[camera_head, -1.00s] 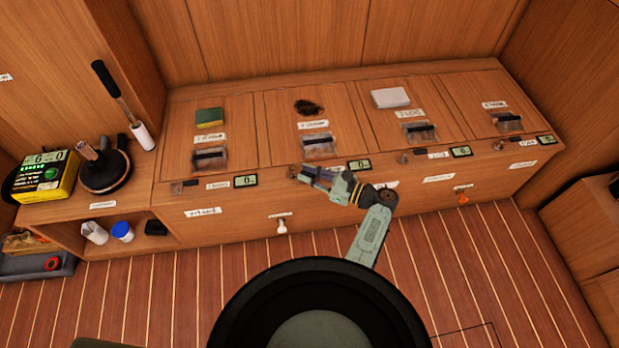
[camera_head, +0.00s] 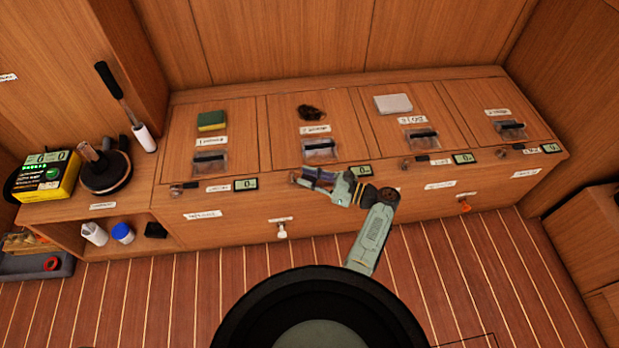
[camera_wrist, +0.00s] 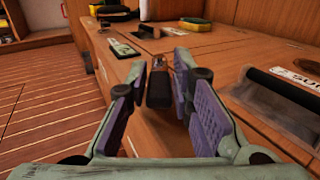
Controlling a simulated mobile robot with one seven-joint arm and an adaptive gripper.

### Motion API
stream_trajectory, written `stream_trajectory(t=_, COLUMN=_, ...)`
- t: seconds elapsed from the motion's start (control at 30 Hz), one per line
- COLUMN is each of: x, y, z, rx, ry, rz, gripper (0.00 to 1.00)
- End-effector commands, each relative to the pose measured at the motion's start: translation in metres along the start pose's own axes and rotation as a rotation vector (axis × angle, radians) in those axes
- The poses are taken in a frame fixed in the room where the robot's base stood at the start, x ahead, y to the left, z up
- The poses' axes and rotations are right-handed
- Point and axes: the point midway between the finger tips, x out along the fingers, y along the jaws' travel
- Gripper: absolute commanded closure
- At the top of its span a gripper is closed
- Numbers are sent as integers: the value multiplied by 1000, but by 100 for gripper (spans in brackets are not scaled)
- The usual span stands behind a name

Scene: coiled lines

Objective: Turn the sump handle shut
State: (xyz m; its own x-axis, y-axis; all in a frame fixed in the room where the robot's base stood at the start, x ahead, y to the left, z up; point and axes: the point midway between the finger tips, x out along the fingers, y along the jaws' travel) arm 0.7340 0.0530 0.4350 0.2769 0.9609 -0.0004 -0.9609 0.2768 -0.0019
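The sump handle (camera_wrist: 158,88) is a short dark grip on a brownish pivot, on the front ledge of the locker. In the wrist view it lies between my gripper's (camera_wrist: 165,95) two purple-padded fingers, which stand apart on either side of it. I cannot tell whether either pad touches it. A label beginning "SU" (camera_wrist: 297,70) lies to the right, by a black-edged clear slot. In the head view my gripper (camera_head: 308,178) is at the front of the second locker section and mostly hides the handle.
A small display (camera_head: 361,170) sits just right of my gripper. Similar handles lie on the ledge to the left (camera_head: 178,189) and right (camera_head: 420,161). A white knob (camera_head: 281,230) hangs on the front below. The floor in front is clear.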

Motion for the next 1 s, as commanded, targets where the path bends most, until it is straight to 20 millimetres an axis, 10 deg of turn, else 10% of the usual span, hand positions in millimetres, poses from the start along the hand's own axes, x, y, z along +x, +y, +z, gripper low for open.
stream_trajectory(t=0.57, x=-8, y=0, z=-1, rx=1, ry=0, rz=-3, gripper=63)
stream_trajectory(t=1.0, x=-93, y=0, z=0, rx=1, ry=-1, rz=-5, gripper=63)
